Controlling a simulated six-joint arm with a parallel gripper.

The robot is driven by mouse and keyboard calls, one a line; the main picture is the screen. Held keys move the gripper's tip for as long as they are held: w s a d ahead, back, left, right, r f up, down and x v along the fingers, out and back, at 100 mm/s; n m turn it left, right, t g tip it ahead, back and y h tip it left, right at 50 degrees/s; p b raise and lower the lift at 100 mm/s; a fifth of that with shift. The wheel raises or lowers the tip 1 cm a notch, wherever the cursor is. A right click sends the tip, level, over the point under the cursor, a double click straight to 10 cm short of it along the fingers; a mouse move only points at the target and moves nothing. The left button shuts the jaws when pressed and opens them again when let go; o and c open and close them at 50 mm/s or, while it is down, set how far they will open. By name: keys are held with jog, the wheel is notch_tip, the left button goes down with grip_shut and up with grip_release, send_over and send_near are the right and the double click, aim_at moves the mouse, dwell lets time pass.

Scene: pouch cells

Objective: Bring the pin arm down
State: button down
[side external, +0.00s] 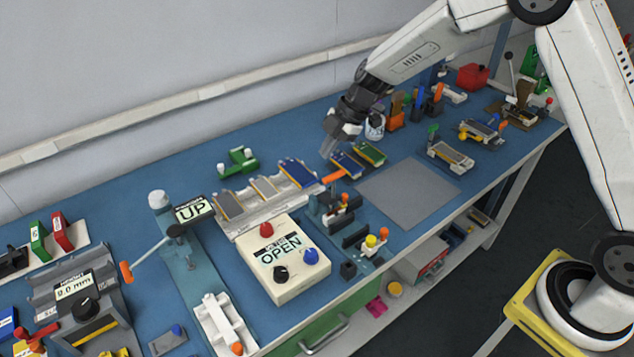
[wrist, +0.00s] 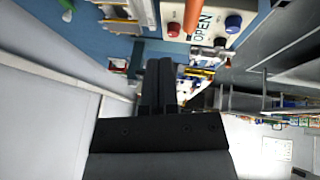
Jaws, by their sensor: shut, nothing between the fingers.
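A lever arm (side external: 148,250) with an orange grip slopes down to the left from a black hub on a blue stand (side external: 185,262). A sign (side external: 192,212) above the hub reads "UP". I cannot tell for sure that this lever is the pin arm. My gripper (side external: 328,150) is shut and empty above the bench, well to the right of the lever. In the wrist view its dark fingers (wrist: 160,80) are together. An orange handle (side external: 333,177) lies just below my gripper; an orange rod (wrist: 191,15) also shows in the wrist view.
A white control box (side external: 284,282) with an "OPEN" display and red, blue and black knobs stands between the lever and my gripper. Behind it is a rack of pouch cells (side external: 230,222). A grey mat (side external: 410,192) to the right is clear.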

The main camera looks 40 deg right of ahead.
jog(key=w+d+r+g+h, duration=0.1)
jog(key=w+d+r+g, duration=0.3)
jog(key=w+r+g, duration=0.2)
jog(key=shift+w+d+r+h, duration=0.15)
jog(key=shift+w+r+h, duration=0.1)
jog(key=shift+r+h, duration=0.25)
dwell(0.3)
jog(key=shift+f, duration=0.1)
jog(key=s+x, duration=0.2)
jog(key=x, duration=1)
jog(key=shift+s+d, duration=0.25)
jog(key=shift+s, duration=0.05)
dwell(0.4)
jog(key=shift+s+f, duration=0.1)
dwell(0.4)
